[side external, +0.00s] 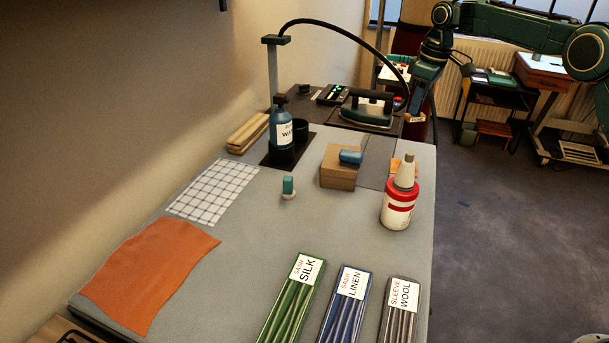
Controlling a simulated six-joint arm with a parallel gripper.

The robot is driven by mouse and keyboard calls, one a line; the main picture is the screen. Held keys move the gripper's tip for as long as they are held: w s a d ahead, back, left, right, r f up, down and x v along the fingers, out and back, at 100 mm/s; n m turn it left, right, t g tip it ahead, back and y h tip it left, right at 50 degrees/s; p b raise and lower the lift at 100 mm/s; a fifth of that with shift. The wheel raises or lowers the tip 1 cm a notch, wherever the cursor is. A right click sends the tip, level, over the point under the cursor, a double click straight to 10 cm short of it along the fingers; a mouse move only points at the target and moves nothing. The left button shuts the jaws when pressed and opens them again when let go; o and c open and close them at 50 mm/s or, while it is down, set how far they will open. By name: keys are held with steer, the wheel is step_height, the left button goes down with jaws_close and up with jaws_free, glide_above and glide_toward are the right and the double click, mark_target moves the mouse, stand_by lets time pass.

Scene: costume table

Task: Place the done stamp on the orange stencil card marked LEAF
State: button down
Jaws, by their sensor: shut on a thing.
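My gripper (411,104) is in the upper right, above the far right part of the table near the iron. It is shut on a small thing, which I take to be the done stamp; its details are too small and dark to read. The orange stencil card (396,164) lies on the table to the right of the cardboard box. Much of it is hidden behind a white-capped bottle, and its LEAF marking cannot be read. My gripper is beyond the card and apart from it.
The red-and-white bottle (398,205) stands in front of the card. A cardboard box (339,177) bears a blue roll (350,157). A teal-topped object (288,187) stands mid-table. The iron (366,108) and a blue bottle (281,128) are farther back.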

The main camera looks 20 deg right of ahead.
steer(key=r+m, duration=0.3)
steer(key=shift+w+d+h, duration=0.3)
steer(key=shift+w+d, duration=0.05)
steer(key=shift+w, duration=0.05)
steer(key=shift+w+d+r+m, duration=0.1)
steer(key=shift+r+m, duration=0.45)
steer(key=shift+m, duration=0.2)
steer(key=shift+w+d+r+m, duration=0.1)
steer(key=shift+r+m, duration=0.45)
steer(key=shift+m, duration=0.2)
steer(key=shift+f, duration=0.1)
step_height(320, 180, down, 14)
steer(key=shift+f, duration=0.15)
steer(key=shift+f, duration=2.8)
steer(key=shift+f, duration=0.15)
steer(key=c, duration=1.2)
jaws_free()
steer(key=shift+c, duration=0.2)
